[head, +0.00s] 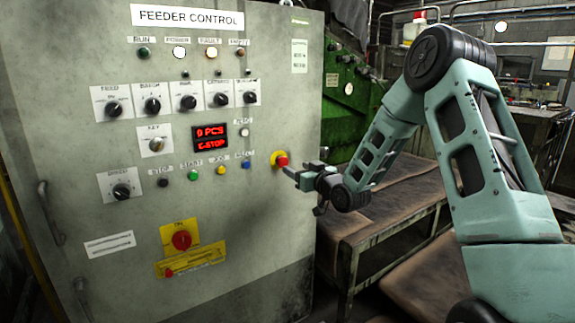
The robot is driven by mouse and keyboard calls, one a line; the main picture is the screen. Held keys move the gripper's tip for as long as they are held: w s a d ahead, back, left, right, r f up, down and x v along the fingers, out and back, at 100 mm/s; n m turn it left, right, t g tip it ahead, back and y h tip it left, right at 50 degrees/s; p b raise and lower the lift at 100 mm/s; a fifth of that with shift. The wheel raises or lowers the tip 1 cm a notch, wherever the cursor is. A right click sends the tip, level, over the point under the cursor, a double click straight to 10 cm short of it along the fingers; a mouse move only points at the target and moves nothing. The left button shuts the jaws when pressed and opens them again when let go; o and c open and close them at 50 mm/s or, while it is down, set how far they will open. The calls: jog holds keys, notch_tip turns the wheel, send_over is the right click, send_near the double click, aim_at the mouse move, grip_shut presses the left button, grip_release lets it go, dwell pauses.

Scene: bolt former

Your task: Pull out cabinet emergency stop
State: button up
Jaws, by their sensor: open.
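The cabinet (110,215) is a grey panel labelled FEEDER CONTROL. Its emergency stop (281,160) is a red mushroom button on a yellow surround, near the right edge of the cabinet face. The red display (210,138) reads "9 PCS" or similar, with "E-STOP" below. My gripper (290,173) is just right of and slightly below the button, with its fingers pointing left toward it. It is open. In this view I cannot tell whether the fingers touch the button or sit beside it.
A yellow-plated red rotary switch (181,241) sits low on the cabinet. Knobs and small coloured buttons fill the panel left of the emergency stop. A workbench (395,215) and a green machine (350,110) stand behind my arm on the right.

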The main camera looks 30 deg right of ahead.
aim_at(285, 162)
jog(key=w, duration=0.6)
jog(key=shift+w+a, duration=0.15)
jog(key=c, duration=1.1)
jog(key=shift+o, duration=0.2)
jog(key=shift+s+b, duration=0.35)
jog(key=shift+s, duration=0.15)
jog(key=shift+f, duration=0.1)
jog(key=o, duration=1.1)
jog(key=shift+c, duration=0.2)
jog(key=shift+s, duration=0.1)
